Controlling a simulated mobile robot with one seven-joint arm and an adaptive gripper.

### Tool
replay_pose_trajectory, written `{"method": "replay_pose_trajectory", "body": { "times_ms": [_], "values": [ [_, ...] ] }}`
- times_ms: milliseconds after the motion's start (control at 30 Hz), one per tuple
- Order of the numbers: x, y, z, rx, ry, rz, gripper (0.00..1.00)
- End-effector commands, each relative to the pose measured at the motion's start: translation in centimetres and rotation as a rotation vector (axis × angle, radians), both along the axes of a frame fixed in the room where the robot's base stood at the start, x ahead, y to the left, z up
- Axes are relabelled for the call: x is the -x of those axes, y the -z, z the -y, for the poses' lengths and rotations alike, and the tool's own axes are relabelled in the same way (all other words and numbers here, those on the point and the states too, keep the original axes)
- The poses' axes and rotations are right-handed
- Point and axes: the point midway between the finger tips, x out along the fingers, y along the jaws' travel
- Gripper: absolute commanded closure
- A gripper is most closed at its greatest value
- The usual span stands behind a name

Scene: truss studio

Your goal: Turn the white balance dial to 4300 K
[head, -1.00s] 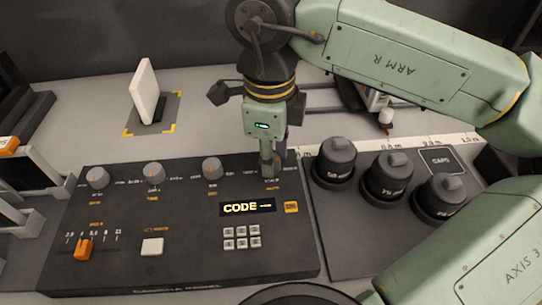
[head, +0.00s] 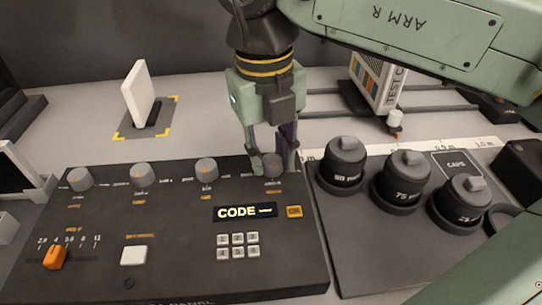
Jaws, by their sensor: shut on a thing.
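The dark control panel (head: 180,235) carries a row of grey dials along its back edge: the far left dial (head: 80,179), the second dial (head: 142,174), the third dial (head: 206,170) and the rightmost dial (head: 272,166). The dial labels are too small to read, so I cannot tell which is white balance. My gripper (head: 272,160) points down at the panel's back right corner. Its fingers are shut on the rightmost dial, one on each side. The dial's front shows; its back is partly hidden by the fingers.
The panel also has an orange slider (head: 55,256), a white button (head: 134,255), a keypad (head: 238,245) and a CODE display (head: 244,212). Several black lens-like cylinders (head: 343,165) stand close on the right. A white card (head: 140,93) stands behind the panel.

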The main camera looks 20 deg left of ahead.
Motion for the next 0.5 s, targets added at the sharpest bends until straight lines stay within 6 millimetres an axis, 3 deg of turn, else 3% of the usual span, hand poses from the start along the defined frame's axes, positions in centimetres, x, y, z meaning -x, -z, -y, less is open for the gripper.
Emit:
{"method": "replay_pose_trajectory", "body": {
  "times_ms": [500],
  "values": [
    [-0.08, -0.05, -0.05, -0.001, 0.295, 0.002, 1.0]
  ]
}}
